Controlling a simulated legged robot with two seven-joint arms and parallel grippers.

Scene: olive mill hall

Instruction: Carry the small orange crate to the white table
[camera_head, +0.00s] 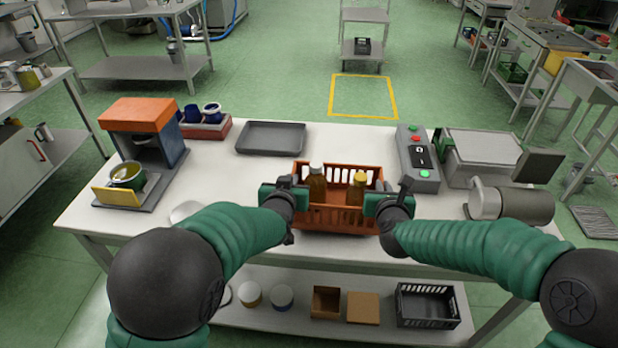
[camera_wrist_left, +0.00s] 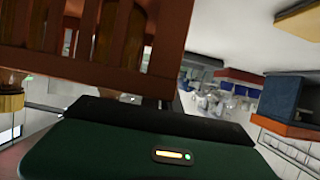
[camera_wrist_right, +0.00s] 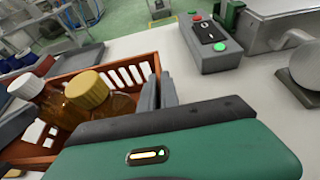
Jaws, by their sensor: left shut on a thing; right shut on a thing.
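The small orange crate (camera_head: 335,219) is at the front middle of the white table (camera_head: 352,142), level or nearly so. I cannot tell whether its base touches the tabletop or hangs just above it. It holds a bottle with a white cap (camera_head: 316,185) and a bottle with a yellow cap (camera_head: 357,189). My left gripper (camera_head: 287,200) is shut on the crate's left end. My right gripper (camera_head: 381,205) is shut on its right end. The crate's slatted wall (camera_wrist_left: 140,35) fills the upper left of the left wrist view, and its rim (camera_wrist_right: 125,72) shows in the right wrist view.
A grey tray (camera_head: 271,138) lies behind the crate. A button box (camera_head: 418,160), a scale (camera_head: 485,155) and a metal cylinder (camera_head: 512,204) stand to the right. An orange-topped machine (camera_head: 140,125) and a red rack with blue cups (camera_head: 205,130) stand to the left.

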